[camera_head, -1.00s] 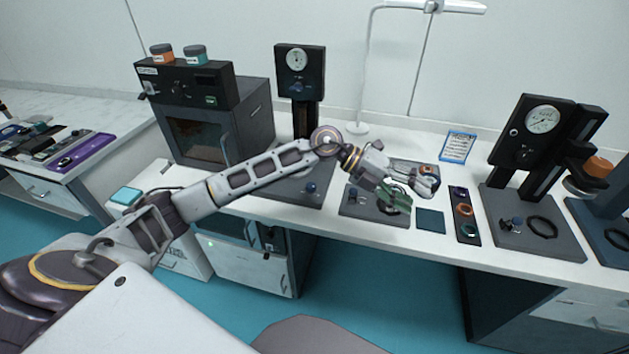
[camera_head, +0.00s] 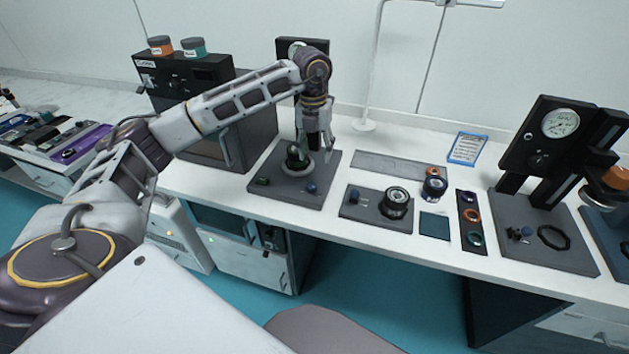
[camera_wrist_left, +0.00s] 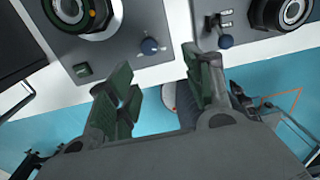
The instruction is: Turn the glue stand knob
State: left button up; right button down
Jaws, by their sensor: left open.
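The left dark stand has a gauge head (camera_head: 289,47) at the back and a grey base plate (camera_head: 322,170) at the front. A small blue knob (camera_head: 310,188) sits on the plate's front part and also shows in the left wrist view (camera_wrist_left: 149,46). A round part (camera_head: 297,157) stands behind it on the plate. My left gripper (camera_head: 321,147) points down above this plate, open and empty. In the left wrist view its spread fingers (camera_wrist_left: 160,72) have the knob just beyond the gap, apart from both. My arm hides the stand's column. My right gripper is out of view.
A middle plate (camera_head: 352,212) holds a black round part (camera_head: 396,199) and another small blue knob (camera_head: 361,203). A second gauge stand (camera_head: 558,124) stands at the right. A dark oven-like box (camera_head: 195,100) is at the left. The table's front edge lies close to the knob.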

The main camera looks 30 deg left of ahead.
aim_at(312, 184)
pick_arm(q)
jog(key=shift+a+r+y, duration=0.3)
jog(key=shift+a, duration=0.5)
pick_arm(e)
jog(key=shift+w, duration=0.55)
pick_arm(q)
jog(key=shift+f, duration=0.1)
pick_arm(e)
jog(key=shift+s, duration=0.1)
pick_arm(q)
notch_tip(312, 184, down, 12)
jog(key=shift+f+p, duration=0.1)
jog(key=shift+p, duration=0.25)
jog(key=shift+f, duration=0.7)
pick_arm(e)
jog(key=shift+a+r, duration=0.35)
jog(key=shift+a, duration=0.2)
pick_arm(q)
jog(key=shift+c, duration=0.4)
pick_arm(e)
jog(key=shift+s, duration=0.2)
